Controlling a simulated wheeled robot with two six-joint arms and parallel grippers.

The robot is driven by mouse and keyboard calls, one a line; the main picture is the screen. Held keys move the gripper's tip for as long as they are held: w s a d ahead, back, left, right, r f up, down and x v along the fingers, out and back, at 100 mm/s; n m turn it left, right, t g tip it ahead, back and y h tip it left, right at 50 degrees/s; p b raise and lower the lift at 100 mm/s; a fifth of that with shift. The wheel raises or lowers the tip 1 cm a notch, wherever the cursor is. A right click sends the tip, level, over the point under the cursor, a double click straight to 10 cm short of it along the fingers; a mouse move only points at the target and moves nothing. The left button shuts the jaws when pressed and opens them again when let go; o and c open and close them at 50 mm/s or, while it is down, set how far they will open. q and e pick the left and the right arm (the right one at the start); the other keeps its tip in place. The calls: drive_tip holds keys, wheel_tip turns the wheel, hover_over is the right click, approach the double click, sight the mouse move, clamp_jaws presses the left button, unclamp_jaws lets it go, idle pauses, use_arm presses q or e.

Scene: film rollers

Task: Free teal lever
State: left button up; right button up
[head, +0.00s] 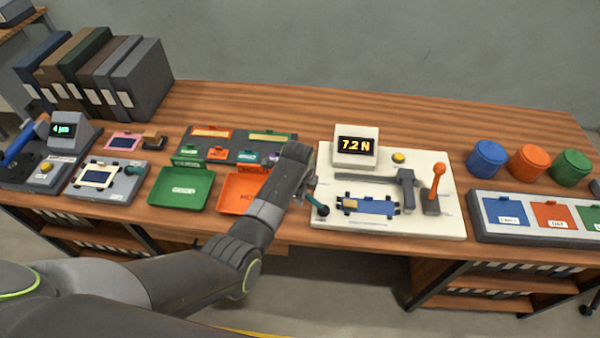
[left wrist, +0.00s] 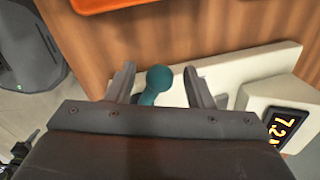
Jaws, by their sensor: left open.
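In the left wrist view, the lever's teal knob (left wrist: 158,78) lies between the fingers of my left gripper (left wrist: 158,69). The fingers are open, with a visible gap on both sides of the knob. In the head view my left gripper (head: 310,186) is just above the lever, and my wrist hides part of it. My right gripper is in neither view.
The panel carries a display reading 7.2 N (head: 356,146), a yellow button (head: 398,157), an orange lever (head: 437,182) and a blue film strip (head: 370,206). An orange tray (head: 232,203) and a green tray (head: 180,188) sit to the left. Coloured round pots (head: 528,162) stand at the right.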

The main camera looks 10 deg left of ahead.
use_arm(q)
drive_tip(key=s+r, duration=0.3)
drive_tip(key=r, duration=1.3)
drive_tip(key=shift+a+b, duration=0.25)
drive_tip(key=shift+b, duration=0.05)
drive_tip(key=shift+s+a+f, duration=0.1)
